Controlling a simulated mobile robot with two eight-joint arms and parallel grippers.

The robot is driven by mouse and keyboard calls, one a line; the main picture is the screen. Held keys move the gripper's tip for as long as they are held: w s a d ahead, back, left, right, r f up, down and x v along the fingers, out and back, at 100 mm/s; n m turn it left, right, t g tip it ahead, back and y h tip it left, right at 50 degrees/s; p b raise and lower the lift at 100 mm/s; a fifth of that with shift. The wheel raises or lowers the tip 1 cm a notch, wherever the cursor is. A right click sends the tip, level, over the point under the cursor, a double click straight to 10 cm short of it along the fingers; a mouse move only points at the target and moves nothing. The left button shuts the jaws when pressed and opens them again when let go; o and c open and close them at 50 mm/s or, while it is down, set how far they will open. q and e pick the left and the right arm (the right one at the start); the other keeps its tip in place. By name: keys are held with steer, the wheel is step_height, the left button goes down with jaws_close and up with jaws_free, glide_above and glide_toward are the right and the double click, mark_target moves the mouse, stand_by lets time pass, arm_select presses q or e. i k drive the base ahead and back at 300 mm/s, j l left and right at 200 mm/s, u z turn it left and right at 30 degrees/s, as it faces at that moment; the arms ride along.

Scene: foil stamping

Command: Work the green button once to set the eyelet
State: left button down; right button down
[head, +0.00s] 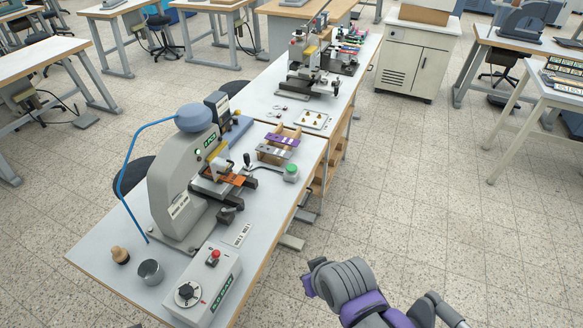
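The green button (291,169) is a round green cap on a small light box on the near workbench, right of the press. The grey press (181,187) stands upright with a blue rounded top and a blue hose. An orange piece (232,177) lies at its work area under the head. I cannot make out an eyelet. Part of my grey and purple arm shows at the lower right, off the bench's right side and apart from the button. No gripper fingers of mine show in the head view.
A control box (205,284) with a red button and a black dial sits at the bench's front. A metal cup (150,272) and a wooden-handled tool (120,255) stand left of it. A wooden rack (279,145) holds purple and grey pieces behind the button.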

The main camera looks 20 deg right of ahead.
mark_target(290, 168)
steer(key=i+l+u, duration=0.1)
steer(key=l+u, duration=0.25)
steer(key=l, duration=0.2)
steer(key=l+u, duration=0.35)
steer(key=l, duration=0.2)
steer(key=i, duration=0.05)
